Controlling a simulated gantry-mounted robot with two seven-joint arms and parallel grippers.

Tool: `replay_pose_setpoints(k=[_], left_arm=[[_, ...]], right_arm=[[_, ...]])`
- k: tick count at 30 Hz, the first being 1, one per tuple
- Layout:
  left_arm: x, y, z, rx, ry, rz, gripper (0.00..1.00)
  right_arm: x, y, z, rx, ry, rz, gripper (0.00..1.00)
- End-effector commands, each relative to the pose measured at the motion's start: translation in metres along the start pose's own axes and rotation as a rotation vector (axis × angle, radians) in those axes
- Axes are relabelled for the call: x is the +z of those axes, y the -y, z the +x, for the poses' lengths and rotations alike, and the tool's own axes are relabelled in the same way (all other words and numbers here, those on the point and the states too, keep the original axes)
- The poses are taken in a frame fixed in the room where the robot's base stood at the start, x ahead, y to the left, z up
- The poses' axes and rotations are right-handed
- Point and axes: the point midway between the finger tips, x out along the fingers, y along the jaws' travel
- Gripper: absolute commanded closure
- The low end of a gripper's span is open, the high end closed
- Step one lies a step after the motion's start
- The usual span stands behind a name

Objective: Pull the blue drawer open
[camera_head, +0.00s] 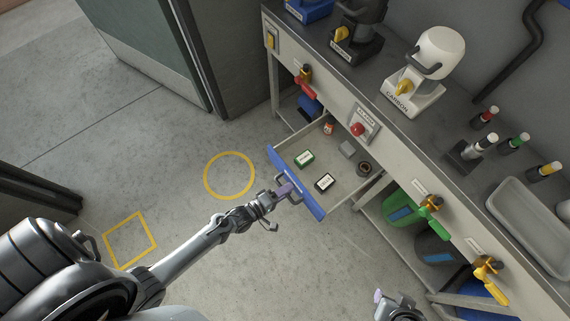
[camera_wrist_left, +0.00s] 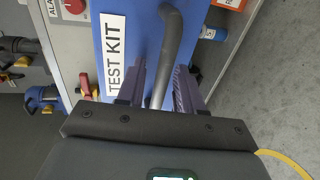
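The blue drawer (camera_head: 296,182) stands pulled out from the bench. Its blue front also shows close up in the left wrist view (camera_wrist_left: 125,20), with a "TEST KIT" label. A grey bar handle (camera_wrist_left: 165,62) stands out from that front. My left gripper (camera_head: 284,191) is at the drawer front. In the left wrist view its two fingers (camera_wrist_left: 162,85) are on either side of the handle, with what looks like a gap at each side. My right gripper (camera_head: 383,297) is partly in view at the bottom, away from the drawer; its opening is unclear.
Small boxes and other items lie in the drawer. A red button box (camera_head: 359,129) is on the bench front above it. Clear floor with a yellow circle (camera_head: 229,176) and square (camera_head: 130,240) lies left.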

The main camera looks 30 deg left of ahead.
Motion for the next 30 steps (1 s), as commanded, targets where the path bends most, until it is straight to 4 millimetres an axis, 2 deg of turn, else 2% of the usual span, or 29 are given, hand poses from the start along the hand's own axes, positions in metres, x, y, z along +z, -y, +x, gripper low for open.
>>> replay_pose_setpoints(k=[8, 21, 30], left_arm=[[0.000, -0.001, -0.012, -0.003, -0.001, -0.001, 0.64], [0.000, -0.002, -0.083, -0.003, -0.001, 0.000, 0.64], [0.000, -0.001, -0.107, 0.000, 0.000, 0.000, 0.64]], right_arm=[[-0.002, 0.000, -0.006, 0.000, 0.000, 0.000, 0.57], [-0.010, -0.001, -0.030, 0.000, 0.000, 0.000, 0.57], [-0.011, -0.001, -0.035, 0.000, 0.000, 0.000, 0.57]])
